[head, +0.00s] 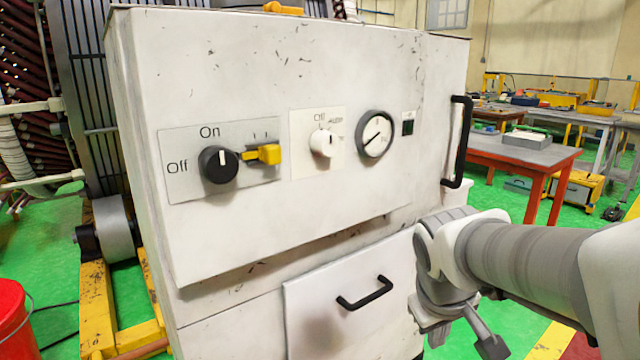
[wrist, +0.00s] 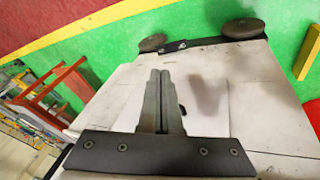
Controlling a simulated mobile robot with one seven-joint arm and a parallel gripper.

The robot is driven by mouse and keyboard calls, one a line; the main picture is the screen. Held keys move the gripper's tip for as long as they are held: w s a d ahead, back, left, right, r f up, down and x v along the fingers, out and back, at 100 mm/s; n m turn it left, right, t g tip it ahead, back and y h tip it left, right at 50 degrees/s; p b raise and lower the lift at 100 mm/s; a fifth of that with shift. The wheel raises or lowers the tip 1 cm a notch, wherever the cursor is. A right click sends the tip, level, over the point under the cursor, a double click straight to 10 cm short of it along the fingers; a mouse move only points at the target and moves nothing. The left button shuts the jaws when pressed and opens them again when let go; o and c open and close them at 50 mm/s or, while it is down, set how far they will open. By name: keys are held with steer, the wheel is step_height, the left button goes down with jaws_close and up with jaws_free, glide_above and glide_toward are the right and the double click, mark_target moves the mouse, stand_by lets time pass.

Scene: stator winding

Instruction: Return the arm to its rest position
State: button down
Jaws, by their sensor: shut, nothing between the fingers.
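My gripper (wrist: 160,74) is shut and empty in the wrist view, its two dark fingers side by side against the pale cabinet surface behind them. In the head view my arm comes in from the right edge and bends down in front of the cabinet's lower right part. A dark grey part of my arm's end (head: 491,346) shows near the bottom edge there; the fingertips cannot be made out clearly. The white control cabinet (head: 270,70) has a black knob (head: 219,164), a yellow switch (head: 264,154), a white knob (head: 323,143) and a round gauge (head: 375,134).
A black side handle (head: 458,141) and a drawer handle (head: 365,293) stick out from the cabinet near my arm. A red table (head: 530,158) stands at the right. A red bucket (head: 14,318) is at the lower left. Green floor (head: 420,65) shows around.

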steer(key=s+a+r+m+t+y, duration=0.2)
steer(key=s+a+r+m, duration=0.1)
steer(key=s, duration=0.8)
step_height(320, 180, up, 19)
steer(key=p, duration=1.9)
steer(key=shift+w+a, duration=0.15)
steer(key=shift+a, duration=0.05)
